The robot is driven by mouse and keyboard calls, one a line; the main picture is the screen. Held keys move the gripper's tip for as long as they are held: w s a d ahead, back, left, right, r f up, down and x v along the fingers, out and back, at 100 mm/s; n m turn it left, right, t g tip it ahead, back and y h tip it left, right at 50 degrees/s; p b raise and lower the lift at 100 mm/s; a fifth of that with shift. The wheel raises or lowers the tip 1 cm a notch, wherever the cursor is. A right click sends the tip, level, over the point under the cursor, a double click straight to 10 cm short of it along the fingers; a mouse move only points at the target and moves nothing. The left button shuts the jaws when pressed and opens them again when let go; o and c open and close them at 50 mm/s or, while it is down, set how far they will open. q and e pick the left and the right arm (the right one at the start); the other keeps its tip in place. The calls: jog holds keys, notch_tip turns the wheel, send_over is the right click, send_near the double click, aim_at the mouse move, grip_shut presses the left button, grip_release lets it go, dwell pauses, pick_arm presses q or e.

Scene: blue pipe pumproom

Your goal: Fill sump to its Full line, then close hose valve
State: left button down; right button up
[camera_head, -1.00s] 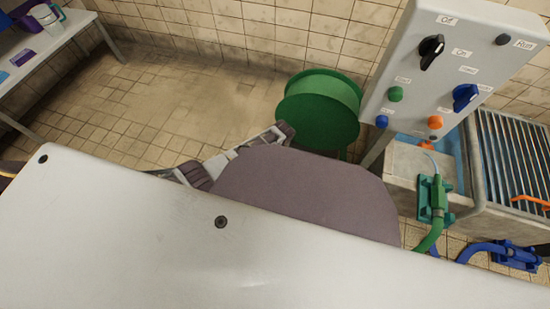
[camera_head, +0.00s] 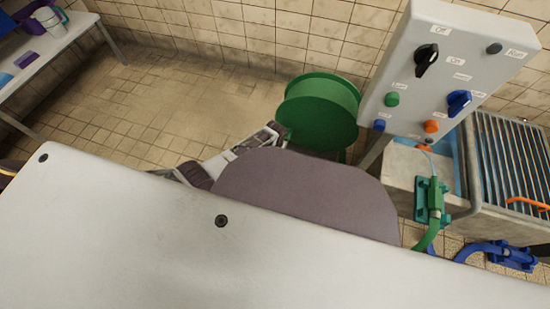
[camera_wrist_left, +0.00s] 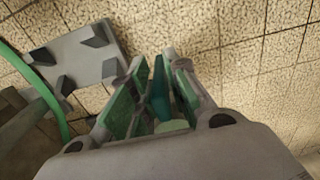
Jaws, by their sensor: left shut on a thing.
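The sump seems to be the grey basin (camera_head: 402,172) below the control panel, with a strip of blue inside. I cannot read a Full line. A green fitting with a green hose (camera_head: 433,203) is fixed at the basin's front; a blue fitting with a blue hose (camera_head: 508,256) lies to its right. I cannot tell which is the hose valve. In the left wrist view my left gripper (camera_wrist_left: 158,88) is shut on a narrow teal piece (camera_wrist_left: 159,101) between its green pads. Its fingertips are not clear in the head view. My right gripper is not in view.
A grey control panel (camera_head: 446,75) with knobs and coloured buttons stands above the basin. A green drum (camera_head: 318,112) is left of it. A slatted grate (camera_head: 505,160) is at right. A bench (camera_head: 50,48) with containers is at far left. The left floor is clear.

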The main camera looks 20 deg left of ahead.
pick_arm(q)
jog(key=shift+h, duration=0.3)
jog(key=c, duration=1.5)
grip_release()
jog(key=shift+r, duration=0.2)
jog(key=shift+a+r, duration=0.15)
jog(key=shift+r, duration=2.75)
jog(key=shift+a+r, duration=0.1)
jog(key=shift+r, duration=2.8)
jog(key=shift+s, duration=0.1)
